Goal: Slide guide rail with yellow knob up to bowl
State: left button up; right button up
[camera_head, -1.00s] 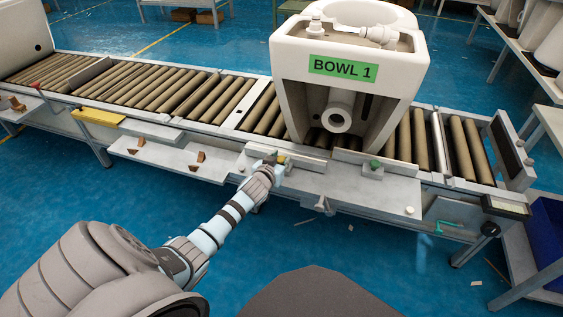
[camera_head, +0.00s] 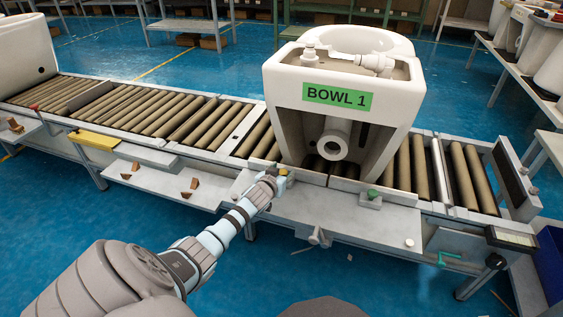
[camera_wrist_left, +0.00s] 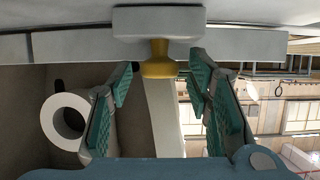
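The bowl (camera_head: 410,105), a white toilet labelled BOWL 1, stands on the roller conveyor with its round outlet facing me. The yellow knob (camera_head: 283,172) is at the conveyor's near side, left of the outlet. My left gripper (camera_head: 277,181) is at this knob. In the left wrist view the yellow knob (camera_wrist_left: 160,58) projects from a pale block on the guide rail (camera_wrist_left: 75,45). The open fingers (camera_wrist_left: 161,75) straddle its line, with visible space on both sides. The outlet (camera_wrist_left: 66,120) shows at left. Rail contact with the bowl cannot be told. My right gripper is out of view.
A green knob (camera_head: 372,194) stands on the near ledge (camera_head: 320,208), right of the yellow one. A yellow block (camera_head: 93,140) lies along the conveyor's left part. A screen box (camera_head: 512,238) is at the right end. Blue floor lies open in front.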

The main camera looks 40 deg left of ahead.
pick_arm(q)
jog(key=v, duration=1.2)
